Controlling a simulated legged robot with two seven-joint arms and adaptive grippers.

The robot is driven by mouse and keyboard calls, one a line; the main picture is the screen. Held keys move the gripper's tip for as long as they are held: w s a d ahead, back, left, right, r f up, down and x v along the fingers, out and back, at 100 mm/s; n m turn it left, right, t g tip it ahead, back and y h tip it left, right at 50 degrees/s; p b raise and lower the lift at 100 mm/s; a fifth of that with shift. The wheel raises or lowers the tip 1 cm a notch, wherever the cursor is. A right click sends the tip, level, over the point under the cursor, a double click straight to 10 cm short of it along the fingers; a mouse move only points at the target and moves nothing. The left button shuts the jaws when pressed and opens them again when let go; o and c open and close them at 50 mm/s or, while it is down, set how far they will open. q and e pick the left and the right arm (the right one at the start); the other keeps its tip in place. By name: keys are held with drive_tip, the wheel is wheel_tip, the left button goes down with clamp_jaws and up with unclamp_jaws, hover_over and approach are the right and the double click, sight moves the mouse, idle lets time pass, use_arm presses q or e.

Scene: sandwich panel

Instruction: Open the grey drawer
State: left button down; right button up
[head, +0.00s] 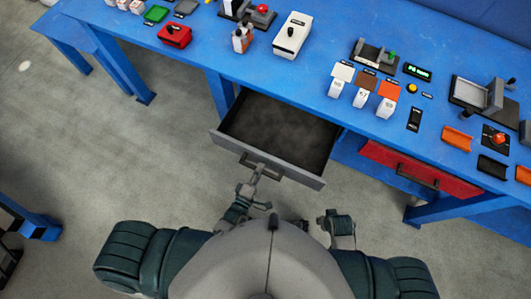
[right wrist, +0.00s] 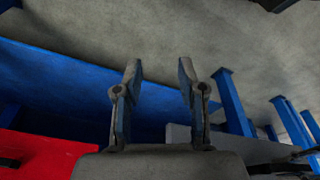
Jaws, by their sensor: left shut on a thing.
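The grey drawer (head: 277,135) is pulled well out from under the blue workbench, and its dark, empty inside shows in the head view. Its handle (head: 262,167) is a dark bar on the front panel. My left gripper (head: 256,174) is at the handle and shut on it, with the fingertips partly hidden against it. My right gripper (head: 334,216) is low near my body, right of the drawer and apart from it. In the right wrist view, the right gripper (right wrist: 160,75) has its two fingers apart with nothing between them.
The red drawer (head: 420,171) is closed, right of the grey one. The blue workbench (head: 320,75) carries a red box (head: 174,36), a white box (head: 291,36) and several small devices. Bench legs stand at both sides.

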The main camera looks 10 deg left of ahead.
use_arm(q)
drive_tip(key=shift+d+f+v, duration=0.1)
drive_tip(key=shift+f+v, duration=0.05)
drive_tip(key=shift+v, duration=0.85)
drive_tip(key=shift+d+f+v, duration=0.1)
drive_tip(key=shift+f+v, duration=0.05)
drive_tip(key=shift+v, duration=0.85)
use_arm(e)
drive_tip(key=shift+f, duration=1.2)
use_arm(q)
drive_tip(key=c, duration=1.1)
unclamp_jaws()
drive_tip(key=shift+w+r, duration=0.1)
use_arm(e)
drive_tip(key=shift+d, duration=0.1)
use_arm(q)
drive_tip(key=v, duration=1.2)
drive_tip(key=shift+d, duration=0.1)
drive_tip(key=shift+p, duration=0.3)
